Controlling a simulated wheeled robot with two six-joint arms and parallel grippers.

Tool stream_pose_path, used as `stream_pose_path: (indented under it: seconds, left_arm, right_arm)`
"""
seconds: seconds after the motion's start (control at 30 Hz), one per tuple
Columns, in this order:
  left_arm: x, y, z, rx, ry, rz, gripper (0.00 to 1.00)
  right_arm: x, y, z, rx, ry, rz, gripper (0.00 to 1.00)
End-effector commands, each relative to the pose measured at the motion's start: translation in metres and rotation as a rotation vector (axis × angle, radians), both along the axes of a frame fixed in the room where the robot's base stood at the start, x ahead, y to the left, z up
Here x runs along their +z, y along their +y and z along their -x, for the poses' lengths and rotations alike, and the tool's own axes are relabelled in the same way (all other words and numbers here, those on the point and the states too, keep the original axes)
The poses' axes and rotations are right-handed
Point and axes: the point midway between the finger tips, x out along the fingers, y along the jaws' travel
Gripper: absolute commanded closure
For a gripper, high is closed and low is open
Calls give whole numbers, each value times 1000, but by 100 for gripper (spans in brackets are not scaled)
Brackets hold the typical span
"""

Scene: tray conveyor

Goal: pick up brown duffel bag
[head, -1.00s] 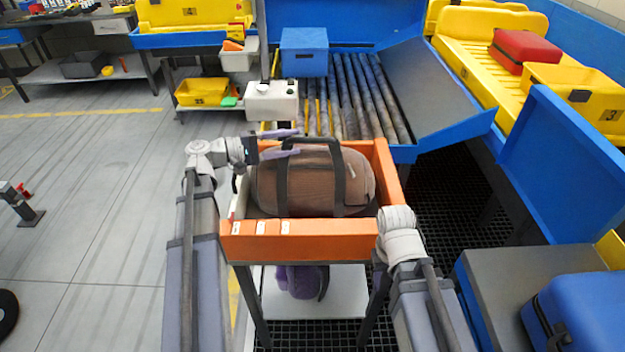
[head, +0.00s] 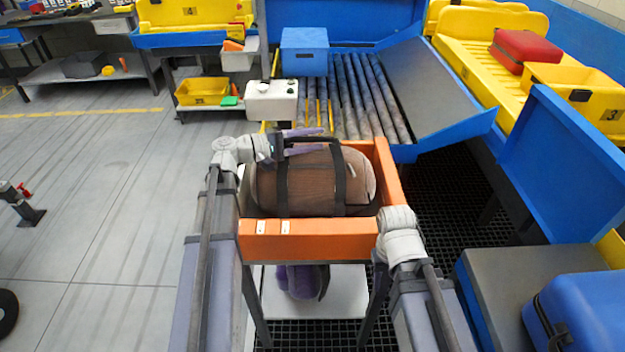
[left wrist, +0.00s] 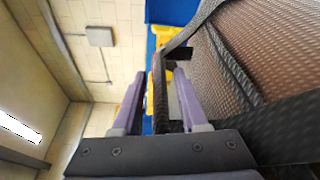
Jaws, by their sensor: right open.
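The brown duffel bag (head: 310,180) with black straps and handles lies in the orange tray (head: 310,246), in the middle of the head view. My left gripper (head: 318,141) is over the bag's top, at its handle. In the left wrist view my left gripper (left wrist: 160,98) has its two purple fingers spread apart. The black handle strap (left wrist: 159,85) runs between them, with gaps visible beside it. The bag's brown fabric (left wrist: 270,50) fills the right of that view.
A white control box (head: 271,100) is at the tray's back left. A blue suitcase (head: 580,315) is at the lower right. Open floor lies to the left.

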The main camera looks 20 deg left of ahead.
Motion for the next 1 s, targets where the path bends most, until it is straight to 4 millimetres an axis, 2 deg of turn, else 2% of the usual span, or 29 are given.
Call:
stream_pose_path:
  seconds: [0.03,0.37,1.0]
  left_arm:
    - [0,0,0,0,0,0,64]
    - [0,0,0,0,0,0,100]
    - [0,0,0,0,1,-1,100]
  right_arm:
    - [0,0,0,0,0,0,50]
    - [0,0,0,0,0,0,50]
    - [0,0,0,0,0,0,50]
